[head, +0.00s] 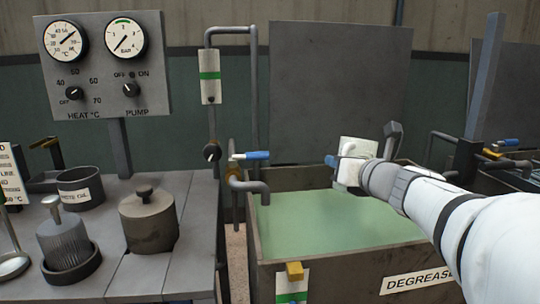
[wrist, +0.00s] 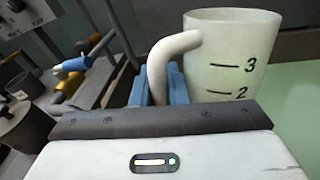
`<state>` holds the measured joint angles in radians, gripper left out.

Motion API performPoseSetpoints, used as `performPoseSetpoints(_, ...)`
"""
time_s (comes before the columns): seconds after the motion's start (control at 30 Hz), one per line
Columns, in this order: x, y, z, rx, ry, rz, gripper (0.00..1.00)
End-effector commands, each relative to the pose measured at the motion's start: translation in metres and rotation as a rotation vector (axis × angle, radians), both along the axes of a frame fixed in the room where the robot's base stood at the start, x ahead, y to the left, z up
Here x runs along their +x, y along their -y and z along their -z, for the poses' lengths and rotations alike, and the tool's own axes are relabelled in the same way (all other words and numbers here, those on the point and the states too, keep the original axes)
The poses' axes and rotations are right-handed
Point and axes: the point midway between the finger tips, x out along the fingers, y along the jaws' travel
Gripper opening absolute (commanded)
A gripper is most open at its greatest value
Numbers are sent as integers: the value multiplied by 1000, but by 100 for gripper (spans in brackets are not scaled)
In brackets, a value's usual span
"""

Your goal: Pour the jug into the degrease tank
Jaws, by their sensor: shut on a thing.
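The degrease tank (head: 315,270) is an open dark box with pale green liquid in it, right of the bench in the head view. Its front label reads "DEGREASE", partly hidden by my arm. The white jug (wrist: 232,60) has marks 2 and 3 and fills the upper right of the wrist view. My gripper (wrist: 158,88) is shut on the jug's handle with its blue fingers. In the head view the jug (head: 358,148) is mostly hidden behind my gripper, above the back part of the tank. The jug looks roughly upright. Its contents are hidden.
A tap with a blue lever (head: 250,156) and a spout stands at the tank's left back corner. A grey panel (head: 340,80) rises behind the tank. The bench at left holds a lidded pot (head: 148,220) and other containers. A post (head: 484,75) stands at right.

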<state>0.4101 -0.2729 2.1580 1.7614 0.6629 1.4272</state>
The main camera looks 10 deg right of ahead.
Motion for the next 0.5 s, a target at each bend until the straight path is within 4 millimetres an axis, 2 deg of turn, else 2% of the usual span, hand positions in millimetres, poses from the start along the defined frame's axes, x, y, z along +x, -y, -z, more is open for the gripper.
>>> performPoseSetpoints(0.5,-1,0,-9,40,-42,1,0)
